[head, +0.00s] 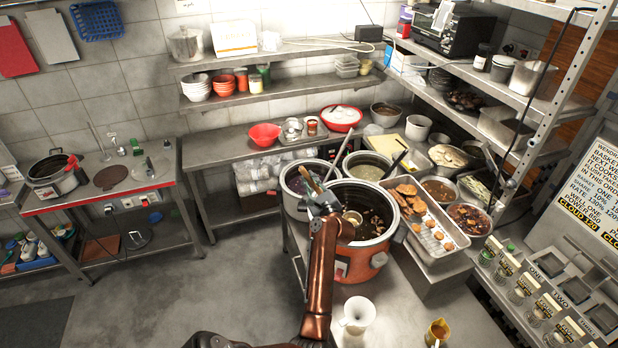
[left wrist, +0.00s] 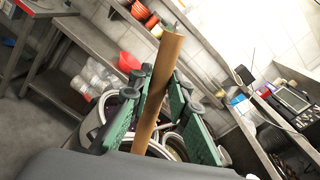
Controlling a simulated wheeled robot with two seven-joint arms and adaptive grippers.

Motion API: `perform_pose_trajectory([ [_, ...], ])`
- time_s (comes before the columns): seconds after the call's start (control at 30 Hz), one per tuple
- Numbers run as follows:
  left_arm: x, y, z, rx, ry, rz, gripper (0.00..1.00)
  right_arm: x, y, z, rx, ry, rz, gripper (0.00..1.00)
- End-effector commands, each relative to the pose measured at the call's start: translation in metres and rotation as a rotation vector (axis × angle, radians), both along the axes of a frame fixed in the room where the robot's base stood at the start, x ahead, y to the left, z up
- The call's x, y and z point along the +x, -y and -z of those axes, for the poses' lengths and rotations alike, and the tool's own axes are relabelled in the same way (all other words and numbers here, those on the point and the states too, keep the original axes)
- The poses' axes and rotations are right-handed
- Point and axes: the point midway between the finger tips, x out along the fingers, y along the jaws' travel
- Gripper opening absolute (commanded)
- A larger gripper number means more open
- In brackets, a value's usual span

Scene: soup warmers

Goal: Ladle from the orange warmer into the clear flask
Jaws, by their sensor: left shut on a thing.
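The orange warmer (head: 358,268) stands at the front of the counter, open, with dark soup and pieces in it. My left gripper (head: 322,200) is at its left rim, shut on the ladle's brown handle; the green fingers (left wrist: 160,100) show on both sides of the handle (left wrist: 165,75) in the left wrist view. The ladle's bowl (head: 352,218) shows inside the warmer's mouth, near its left side; whether it holds soup is unclear. A pale flask-like vessel (head: 356,316) with a flared mouth stands upright in front of the warmer, apart from the ladle. My right gripper is not in view.
Two more soup pots (head: 300,180) stand behind the orange warmer. A tray of fried pieces (head: 432,232) lies close on its right. A yellow jug (head: 437,332) stands right of the flask. A metal shelf rack (head: 540,110) bounds the right; open floor lies left.

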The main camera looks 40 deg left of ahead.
Motion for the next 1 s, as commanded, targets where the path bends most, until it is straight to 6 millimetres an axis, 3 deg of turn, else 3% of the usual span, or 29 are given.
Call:
perform_pose_trajectory([
  [0.3, 0.0, 0.0, -0.003, 0.001, 0.003, 0.001, 0.0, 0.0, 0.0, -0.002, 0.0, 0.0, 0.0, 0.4],
  [1.0, 0.0, 0.0, -0.058, 0.001, 0.004, 0.001, 0.0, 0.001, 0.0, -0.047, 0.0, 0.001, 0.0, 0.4],
])
